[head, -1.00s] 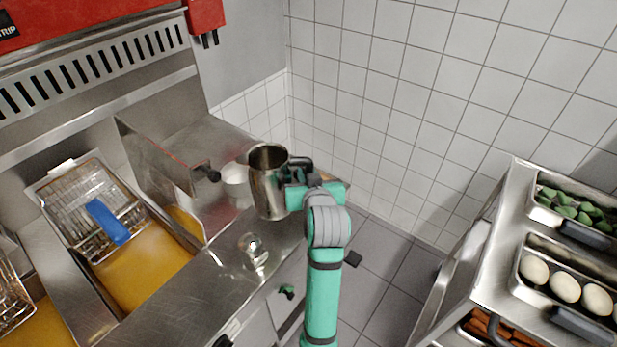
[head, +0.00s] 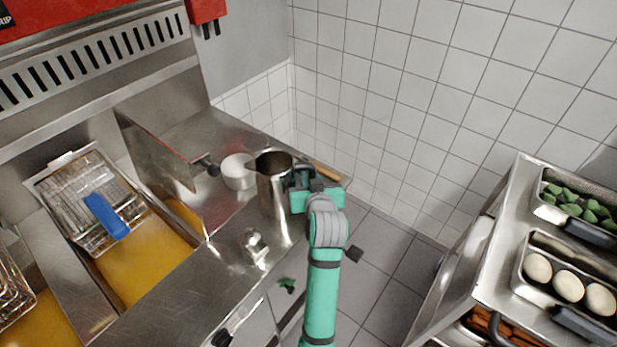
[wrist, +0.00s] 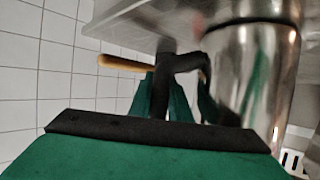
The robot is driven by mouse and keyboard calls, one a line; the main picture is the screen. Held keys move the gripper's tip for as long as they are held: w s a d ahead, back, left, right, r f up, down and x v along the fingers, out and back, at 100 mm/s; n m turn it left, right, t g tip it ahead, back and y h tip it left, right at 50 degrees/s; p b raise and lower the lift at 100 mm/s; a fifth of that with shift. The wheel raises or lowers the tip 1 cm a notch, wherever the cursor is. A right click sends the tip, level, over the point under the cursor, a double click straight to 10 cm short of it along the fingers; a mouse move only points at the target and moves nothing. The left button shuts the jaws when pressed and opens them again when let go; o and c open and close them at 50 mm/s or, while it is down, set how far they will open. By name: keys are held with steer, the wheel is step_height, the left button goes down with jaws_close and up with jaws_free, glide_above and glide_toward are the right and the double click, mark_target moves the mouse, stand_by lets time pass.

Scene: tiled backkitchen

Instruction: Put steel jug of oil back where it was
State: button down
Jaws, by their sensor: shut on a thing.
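The steel jug (head: 272,187) is upright at the right part of the steel counter (head: 183,268), near its front edge. My gripper (head: 301,178) is shut on the jug's dark handle, on the jug's right side. In the wrist view the jug's shiny body (wrist: 262,75) fills the right side, and my gripper's green fingers (wrist: 178,100) are around the black handle. I cannot tell whether the jug's base touches the counter. The oil inside is not visible.
A small shiny object (head: 254,244) stands nearer on the counter. A wooden handle (head: 325,171) lies behind my gripper. Fryer baskets (head: 88,200) are left; a trolley with food trays (head: 568,282) is right.

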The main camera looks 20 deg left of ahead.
steer(key=c, duration=1.6)
jaws_free()
steer(key=shift+a+f, duration=0.1)
steer(key=shift+a, duration=0.05)
steer(key=shift+c, duration=0.2)
